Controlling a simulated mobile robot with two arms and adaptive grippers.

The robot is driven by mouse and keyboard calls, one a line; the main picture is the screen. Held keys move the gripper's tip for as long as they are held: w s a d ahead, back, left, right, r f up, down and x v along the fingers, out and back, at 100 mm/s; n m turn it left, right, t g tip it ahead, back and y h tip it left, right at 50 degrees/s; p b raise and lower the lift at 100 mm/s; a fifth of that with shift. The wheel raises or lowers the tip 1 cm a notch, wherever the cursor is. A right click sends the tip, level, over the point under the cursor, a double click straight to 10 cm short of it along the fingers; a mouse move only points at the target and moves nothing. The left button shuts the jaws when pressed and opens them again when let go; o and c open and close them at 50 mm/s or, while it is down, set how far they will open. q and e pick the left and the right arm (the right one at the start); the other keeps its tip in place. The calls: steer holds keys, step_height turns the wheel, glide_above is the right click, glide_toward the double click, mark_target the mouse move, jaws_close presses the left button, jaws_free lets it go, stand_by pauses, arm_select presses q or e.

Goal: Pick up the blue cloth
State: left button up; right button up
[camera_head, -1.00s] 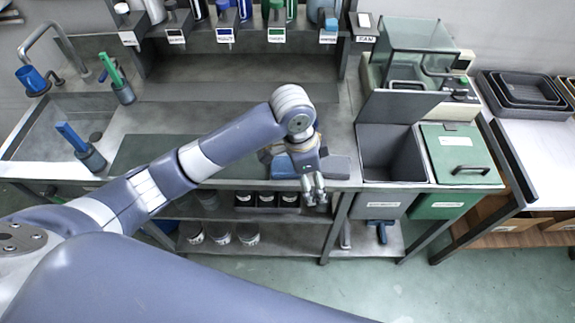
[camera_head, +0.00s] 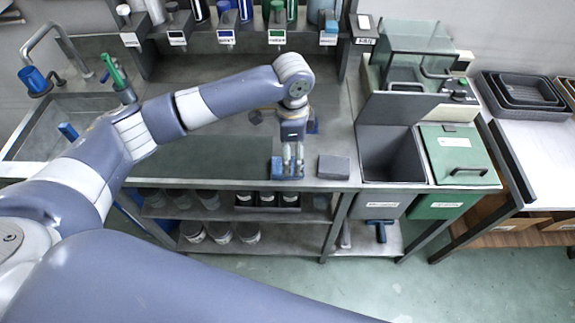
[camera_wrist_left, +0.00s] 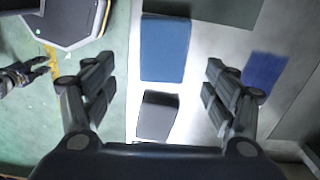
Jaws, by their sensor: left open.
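The blue cloth (camera_head: 278,168) lies as a folded rectangular pad near the front edge of the counter. My left gripper (camera_head: 292,172) points down over it and hides part of it in the head view. In the left wrist view, the blue cloth (camera_wrist_left: 165,47) lies ahead of the open, empty jaws (camera_wrist_left: 160,78), in line with the gap between them. Contact is not visible. My right gripper is outside the head view; a dark jaw-like part at the left edge of the wrist view (camera_wrist_left: 36,70) looks like it, its opening unclear.
A grey pad (camera_head: 334,167) lies right of the blue cloth; it also shows in the wrist view (camera_wrist_left: 157,115). A flat blue patch (camera_wrist_left: 265,70) is farther in, unclear. An open grey bin (camera_head: 392,158) and a green-lidded bin (camera_head: 457,152) stand to the right.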

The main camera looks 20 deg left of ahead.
arm_select(q)
steer(key=shift+a+f, duration=0.15)
steer(key=shift+f, duration=0.25)
steer(key=f, duration=0.2)
steer(key=f+p, duration=0.1)
steer(key=f, duration=0.1)
steer(key=shift+w+a+f+p, duration=0.15)
steer(key=shift+a+p, duration=0.05)
steer(key=shift+p, duration=0.1)
steer(key=shift+c, duration=0.5)
steer(key=c, duration=1)
